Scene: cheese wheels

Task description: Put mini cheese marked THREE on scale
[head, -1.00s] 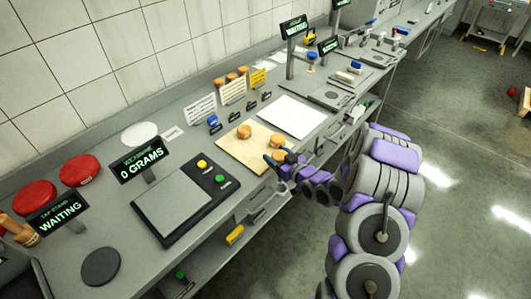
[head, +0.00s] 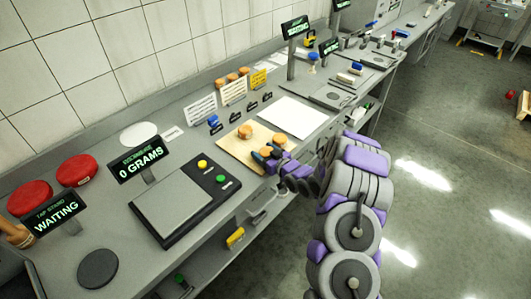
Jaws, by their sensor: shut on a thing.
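The scale has a grey plate (head: 172,198) on a black base, and its display (head: 141,160) reads 0 GRAMS. My gripper (head: 268,154) is shut on a small orange mini cheese (head: 266,151) at the front right of the wooden board. The fingers hide part of this cheese, and I cannot tell whether it is lifted off the board. Two other mini cheeses sit on the board, one farther left (head: 245,131) and one just behind my gripper (head: 279,138). Number marks on the cheeses are too small to read.
The wooden board (head: 232,148) lies right of the scale, with a yellow (head: 202,164) and a green button (head: 222,181) between. A white sheet (head: 298,117) lies beyond it. Two red wheels (head: 77,170) and a WAITING tap stand display (head: 56,212) are at left.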

